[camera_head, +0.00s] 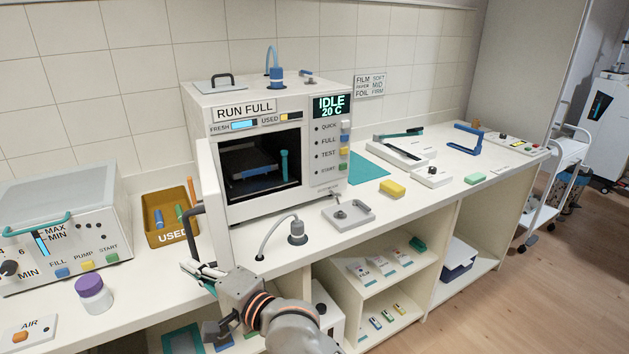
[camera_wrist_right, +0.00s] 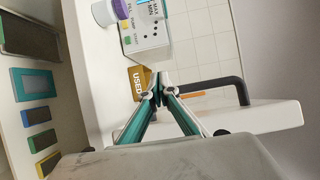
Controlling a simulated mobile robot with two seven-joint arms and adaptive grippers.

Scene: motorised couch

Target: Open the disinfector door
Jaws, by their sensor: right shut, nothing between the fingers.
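The white disinfector (camera_head: 265,110) stands on the counter, with a display reading IDLE 20 C. Its door (camera_head: 212,205) is swung out to the left, seen nearly edge-on, and the dark chamber (camera_head: 260,165) with a rack inside is exposed. The black door handle (camera_head: 192,222) is on the door's left side. My right gripper (camera_head: 190,268) is shut and empty, below the handle in the head view. In the right wrist view its fingertips (camera_wrist_right: 160,90) are close to the handle (camera_wrist_right: 215,84) on the white door (camera_wrist_right: 260,115); I cannot tell whether they touch. My left gripper is not in view.
A yellow USED bin (camera_head: 160,236) and a grey-topped machine (camera_head: 70,220) stand left of the door. A purple-capped jar (camera_head: 94,294) is in front. A grey hose fitting (camera_head: 297,232) and a small tray (camera_head: 348,213) are on the counter at right. Open shelves lie below.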

